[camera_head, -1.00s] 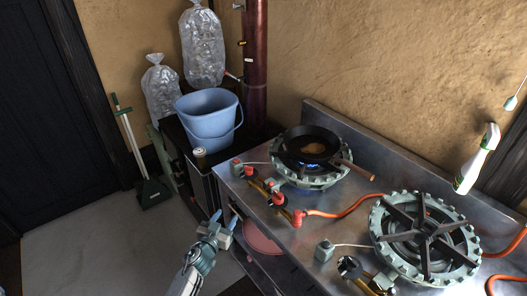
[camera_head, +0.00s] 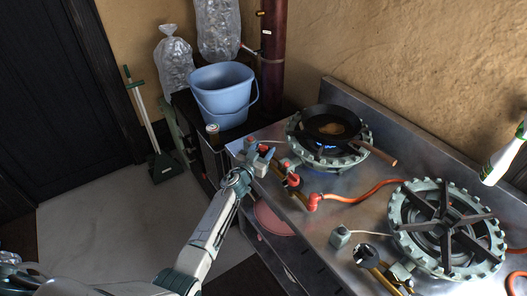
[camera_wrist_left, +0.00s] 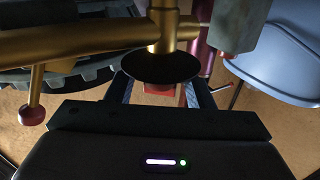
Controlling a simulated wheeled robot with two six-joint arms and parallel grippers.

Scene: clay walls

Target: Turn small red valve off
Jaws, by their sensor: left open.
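My left gripper (camera_head: 264,160) is open at the stove's front left corner, by this piping. In the left wrist view the open fingers (camera_wrist_left: 160,96) lie on either side of a red piece (camera_wrist_left: 160,88), partly hidden behind a black disc on a brass pipe. A red ball-ended lever (camera_wrist_left: 32,115) hangs at the left. Contact cannot be told. My right gripper is not in view.
A second burner (camera_head: 446,229) stands to the right, with an orange hose (camera_head: 365,192) between. A blue bucket (camera_head: 222,95) and a can (camera_head: 212,133) stand on the dark cabinet at left. A pink bowl (camera_head: 272,218) sits on the shelf below.

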